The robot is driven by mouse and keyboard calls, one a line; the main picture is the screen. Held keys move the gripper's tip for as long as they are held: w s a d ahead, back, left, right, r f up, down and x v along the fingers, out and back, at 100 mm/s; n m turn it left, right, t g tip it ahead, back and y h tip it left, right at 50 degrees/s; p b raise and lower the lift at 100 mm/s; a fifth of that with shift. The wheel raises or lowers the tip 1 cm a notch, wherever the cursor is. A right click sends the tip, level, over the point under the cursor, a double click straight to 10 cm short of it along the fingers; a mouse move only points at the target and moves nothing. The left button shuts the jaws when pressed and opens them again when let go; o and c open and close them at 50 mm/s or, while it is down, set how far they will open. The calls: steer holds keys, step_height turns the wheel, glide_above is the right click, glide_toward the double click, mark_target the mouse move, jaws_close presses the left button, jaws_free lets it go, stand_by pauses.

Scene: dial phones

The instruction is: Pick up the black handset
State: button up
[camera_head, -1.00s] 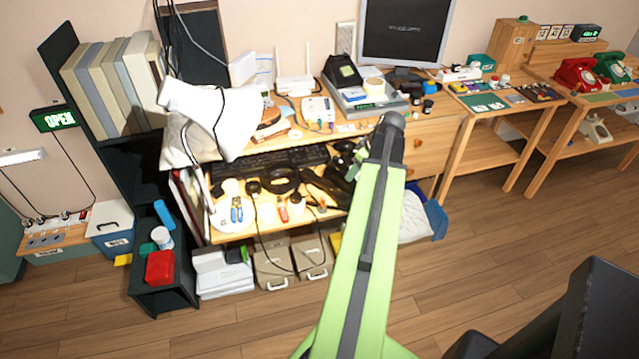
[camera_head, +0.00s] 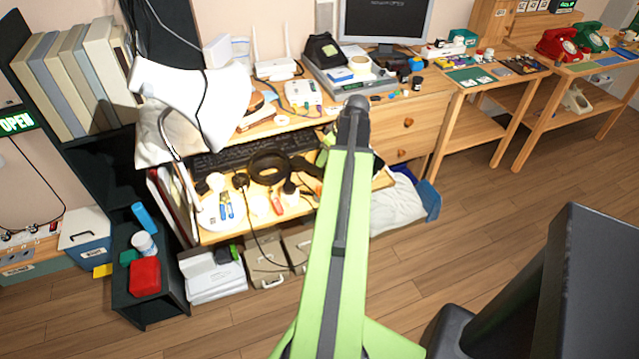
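My green and black arm reaches up the middle of the view toward the desk. Small green and dark parts of my gripper (camera_head: 326,148) show at the arm's left side, over the right part of the pull-out shelf. The fingers are hidden behind the arm, so their opening and any contact do not show. I cannot clearly make out the black handset. Dark items lie on the shelf beside and partly behind my arm. A black, wedge-shaped object (camera_head: 323,50) stands on a grey device on the desk top; I cannot tell if it is a phone.
Black headphones (camera_head: 268,168), a keyboard (camera_head: 235,157) and tools crowd the pull-out shelf. A white lamp (camera_head: 195,95) overhangs its left side. A monitor (camera_head: 383,22) stands behind. A red phone (camera_head: 555,43) and a green phone (camera_head: 590,38) are far right.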

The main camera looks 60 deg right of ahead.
mark_target(319, 170)
steer(key=b+x, duration=0.3)
steer(key=x, duration=0.2)
steer(key=shift+f, duration=0.15)
steer(key=b+x, duration=0.5)
steer(key=shift+s+f, duration=0.1)
steer(key=shift+f, duration=0.05)
steer(key=shift+c, duration=0.2)
jaws_close()
